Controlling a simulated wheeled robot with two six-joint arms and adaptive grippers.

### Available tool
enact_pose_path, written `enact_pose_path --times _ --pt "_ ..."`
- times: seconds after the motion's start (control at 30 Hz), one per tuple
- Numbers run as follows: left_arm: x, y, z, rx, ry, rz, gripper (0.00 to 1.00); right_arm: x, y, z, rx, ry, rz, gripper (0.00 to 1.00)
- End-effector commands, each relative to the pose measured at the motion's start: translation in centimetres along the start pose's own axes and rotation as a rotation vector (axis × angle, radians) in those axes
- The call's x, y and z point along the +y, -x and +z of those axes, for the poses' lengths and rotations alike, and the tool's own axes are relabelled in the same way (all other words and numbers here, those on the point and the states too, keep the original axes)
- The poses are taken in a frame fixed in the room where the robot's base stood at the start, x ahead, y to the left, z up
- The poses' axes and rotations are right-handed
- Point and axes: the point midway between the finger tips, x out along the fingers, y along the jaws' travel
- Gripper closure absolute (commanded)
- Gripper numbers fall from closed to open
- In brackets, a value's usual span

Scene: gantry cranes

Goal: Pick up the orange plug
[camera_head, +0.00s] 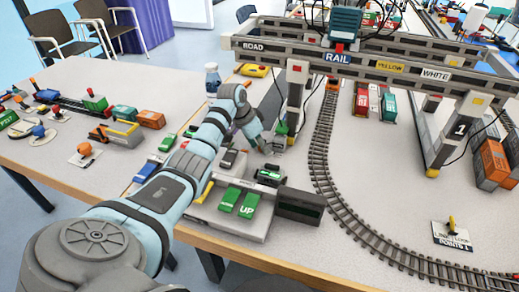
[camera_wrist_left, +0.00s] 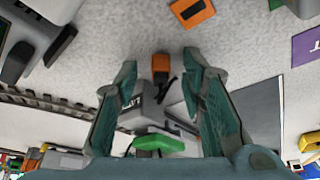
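My left gripper (camera_head: 272,140) reaches over the table beside the near left leg of the gantry crane. In the left wrist view its two fingers stand apart with a gap between them. A small orange piece with a dark end (camera_wrist_left: 160,63), which looks like the orange plug, shows between the fingertips. I cannot tell whether the fingers touch it. A grey block with lettering (camera_wrist_left: 150,108) and a green part (camera_wrist_left: 158,142) show nearer, between the fingers. I cannot make out the plug in the head view. My right gripper is not in view.
The gantry crane (camera_head: 365,68) spans a curved rail track (camera_head: 320,160). A grey control box with green buttons (camera_head: 232,212) stands near the table's front edge. An orange square piece (camera_wrist_left: 192,12) lies beyond the fingertips.

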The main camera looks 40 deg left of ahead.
Motion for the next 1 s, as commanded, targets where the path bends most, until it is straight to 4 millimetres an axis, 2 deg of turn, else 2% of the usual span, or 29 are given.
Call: enact_pose_path --times 0.03,0.2,0.5,0.63,0.77,0.87,1.0 --pt "0.0 0.0 0.0 0.0 0.0 0.0 0.74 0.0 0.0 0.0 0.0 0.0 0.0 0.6" --pt "0.0 0.0 0.0 0.0 0.001 0.0 1.0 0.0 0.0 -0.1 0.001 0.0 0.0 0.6" --pt "0.0 0.1 0.0 0.0 0.001 0.0 1.0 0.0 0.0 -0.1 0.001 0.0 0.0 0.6" --pt "-0.1 0.9 -0.4 0.001 0.001 -0.001 1.0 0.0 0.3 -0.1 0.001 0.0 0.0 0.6" --pt "-0.1 2.9 -1.2 0.003 0.001 -0.002 1.0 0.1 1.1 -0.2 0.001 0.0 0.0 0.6" --pt "-0.1 5.3 -2.2 0.004 0.0 -0.002 1.0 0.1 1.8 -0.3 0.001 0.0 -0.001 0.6" --pt "-0.1 9.9 -4.2 0.006 0.0 -0.003 1.0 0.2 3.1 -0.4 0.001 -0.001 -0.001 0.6"
